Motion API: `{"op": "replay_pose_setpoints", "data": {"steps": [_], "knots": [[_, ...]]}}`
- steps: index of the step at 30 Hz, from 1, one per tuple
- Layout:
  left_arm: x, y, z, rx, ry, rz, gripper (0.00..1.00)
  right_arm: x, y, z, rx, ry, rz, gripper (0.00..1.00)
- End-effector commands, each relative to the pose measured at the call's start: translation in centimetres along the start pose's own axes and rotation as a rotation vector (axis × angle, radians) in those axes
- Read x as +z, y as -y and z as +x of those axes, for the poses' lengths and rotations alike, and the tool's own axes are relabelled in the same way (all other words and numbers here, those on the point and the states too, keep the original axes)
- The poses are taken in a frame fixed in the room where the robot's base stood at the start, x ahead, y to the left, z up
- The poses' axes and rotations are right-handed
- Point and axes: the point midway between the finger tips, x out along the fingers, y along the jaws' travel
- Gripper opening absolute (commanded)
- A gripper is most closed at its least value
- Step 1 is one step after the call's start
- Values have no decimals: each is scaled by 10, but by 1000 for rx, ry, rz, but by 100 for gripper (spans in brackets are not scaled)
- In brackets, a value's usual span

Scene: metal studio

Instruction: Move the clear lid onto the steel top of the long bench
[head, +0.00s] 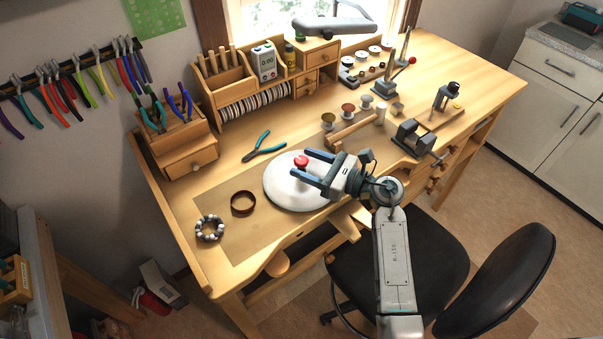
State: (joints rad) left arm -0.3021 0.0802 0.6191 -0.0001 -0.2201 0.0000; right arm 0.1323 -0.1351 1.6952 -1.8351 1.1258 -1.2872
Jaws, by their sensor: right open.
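A round whitish lid (285,197) with a red knob (301,162) lies on the wooden workbench, near its front edge; it looks pale rather than clear here. My right gripper (304,166) is over the lid, its blue-grey fingers apart with the knob at or between their tips. I cannot tell whether they touch it. The gripper hides the lid's right part. My left gripper is out of view. A greyish bench top (37,252) shows partly at the lower left; whether it is the steel top is unclear.
A bead bracelet (210,228) and a brown ring (243,203) lie left of the lid. Teal pliers (263,147) lie behind it. A wooden mallet (350,132) and small vise (415,139) are to the right. A black chair (500,285) stands in front.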

Motion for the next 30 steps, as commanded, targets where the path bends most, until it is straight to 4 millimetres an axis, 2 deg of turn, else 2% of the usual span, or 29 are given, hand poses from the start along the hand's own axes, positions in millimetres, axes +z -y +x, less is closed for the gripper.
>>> {"op": "replay_pose_setpoints", "data": {"steps": [1,3,9,17,20,26,30], "knots": [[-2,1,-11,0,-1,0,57,6,0,8,1,2,3,57],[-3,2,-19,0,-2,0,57,6,2,17,2,1,4,57],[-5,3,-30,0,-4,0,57,2,2,40,-1,1,2,57],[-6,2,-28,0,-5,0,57,-1,2,42,-1,0,1,57],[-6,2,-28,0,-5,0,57,-1,2,42,-1,0,1,42],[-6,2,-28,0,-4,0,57,-1,2,42,-1,0,1,2],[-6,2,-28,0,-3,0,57,0,2,42,-1,1,1,0]]}}
